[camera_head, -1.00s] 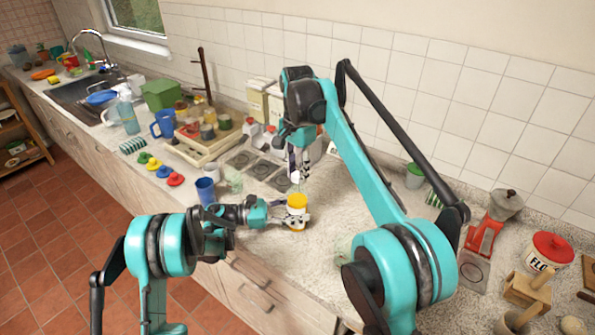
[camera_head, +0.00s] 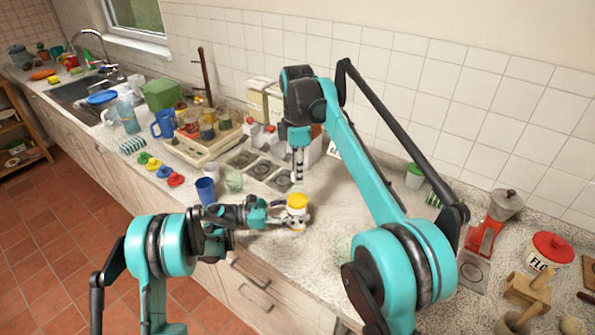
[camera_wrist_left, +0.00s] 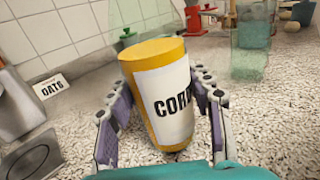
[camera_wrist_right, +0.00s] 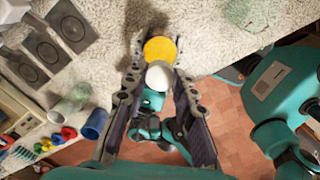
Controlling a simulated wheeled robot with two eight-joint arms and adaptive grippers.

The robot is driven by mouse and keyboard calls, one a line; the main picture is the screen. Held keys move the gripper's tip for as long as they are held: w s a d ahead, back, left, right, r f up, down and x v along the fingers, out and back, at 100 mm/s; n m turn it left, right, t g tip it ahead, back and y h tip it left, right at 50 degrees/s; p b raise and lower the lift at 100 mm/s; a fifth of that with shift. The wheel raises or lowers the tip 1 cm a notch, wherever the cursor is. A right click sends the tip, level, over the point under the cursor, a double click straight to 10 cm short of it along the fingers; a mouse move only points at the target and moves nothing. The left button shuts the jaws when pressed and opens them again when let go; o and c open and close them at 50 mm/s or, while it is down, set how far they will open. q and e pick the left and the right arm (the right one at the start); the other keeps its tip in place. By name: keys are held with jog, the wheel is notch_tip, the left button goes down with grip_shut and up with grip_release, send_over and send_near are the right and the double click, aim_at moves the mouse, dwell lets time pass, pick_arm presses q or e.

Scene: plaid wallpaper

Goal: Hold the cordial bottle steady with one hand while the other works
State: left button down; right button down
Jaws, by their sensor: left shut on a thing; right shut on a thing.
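The cordial bottle (camera_head: 297,208) has a yellow body and a white label, and stands on the counter near its front edge. In the left wrist view the bottle (camera_wrist_left: 163,95) looks slightly tilted, with part of its lettering showing. My left gripper (camera_head: 290,217) is shut on it, one finger on each side. My right gripper (camera_head: 298,180) points down above and behind the bottle, apart from it. In the right wrist view a small white round piece (camera_wrist_right: 160,76) sits between its fingers, in front of the bottle's yellow top (camera_wrist_right: 160,49). The piece's underside is hidden.
A blue cup (camera_head: 205,190) and a clear green-tinted glass (camera_head: 233,181) stand left of the bottle. A red coffee grinder (camera_head: 487,236) and a flour tin (camera_head: 549,252) stand far right. The counter right of the bottle is mostly clear.

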jog(key=n, duration=0.4)
jog(key=shift+n, duration=0.4)
jog(key=n, duration=0.4)
jog(key=shift+r, duration=0.15)
jog(key=shift+r, duration=1)
jog(key=shift+r, duration=2)
pick_arm(q)
jog(key=c, duration=0.6)
grip_release()
